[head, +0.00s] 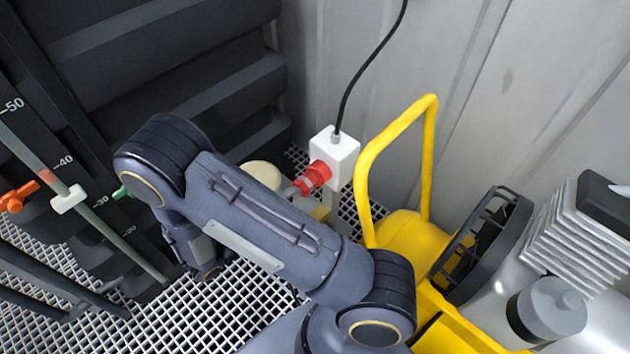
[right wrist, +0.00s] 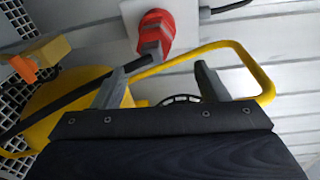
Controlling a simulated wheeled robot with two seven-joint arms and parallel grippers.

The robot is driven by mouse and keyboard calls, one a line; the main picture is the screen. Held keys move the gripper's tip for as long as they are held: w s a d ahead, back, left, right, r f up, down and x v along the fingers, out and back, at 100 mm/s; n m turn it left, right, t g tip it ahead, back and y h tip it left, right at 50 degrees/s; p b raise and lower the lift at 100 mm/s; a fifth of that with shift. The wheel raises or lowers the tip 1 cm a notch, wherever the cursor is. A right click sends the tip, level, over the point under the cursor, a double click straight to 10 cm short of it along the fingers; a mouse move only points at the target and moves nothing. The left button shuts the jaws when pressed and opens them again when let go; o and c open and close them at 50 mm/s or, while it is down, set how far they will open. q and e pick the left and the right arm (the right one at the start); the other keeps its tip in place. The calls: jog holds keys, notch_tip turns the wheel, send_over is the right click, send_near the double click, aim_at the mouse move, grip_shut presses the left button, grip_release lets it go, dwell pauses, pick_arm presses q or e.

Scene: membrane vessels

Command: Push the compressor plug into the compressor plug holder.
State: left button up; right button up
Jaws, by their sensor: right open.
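The compressor plug (head: 303,187) is red with a grey rear end. It sits against the front of the compressor plug holder (head: 342,155), a white box, and points into it. In the right wrist view the plug (right wrist: 155,32) shows at the white holder (right wrist: 128,12), with a black cable running from its grey end. How deep the plug sits I cannot tell. My right gripper (right wrist: 160,70) is open and empty, its left finger close to the plug's grey end. In the head view my right arm hides its fingers. My left gripper is not in view.
The yellow compressor (head: 402,232) with its tall tube handle stands right of the holder. A black cable (head: 365,75) rises from the holder's top. A corrugated wall (head: 510,85) is behind. Dark racks with a scale stand at left, above a grated floor (head: 225,310).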

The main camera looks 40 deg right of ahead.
aim_at(298, 190)
jog(key=shift+w+a+f+n+t+h, duration=0.25)
jog(key=shift+n+t, duration=0.15)
jog(key=shift+n, duration=0.1)
jog(key=shift+w+a+f+n+t+h, duration=0.15)
jog(key=shift+w+f+n+t, duration=0.1)
jog(key=shift+n+t, duration=0.2)
jog(key=shift+s, duration=0.1)
jog(key=d, duration=0.7)
jog(key=shift+w+d+r, duration=0.1)
jog(key=shift+w+d, duration=0.15)
jog(key=shift+w, duration=0.05)
jog(key=shift+w+d, duration=0.1)
jog(key=shift+d, duration=0.7)
jog(key=shift+p, duration=0.6)
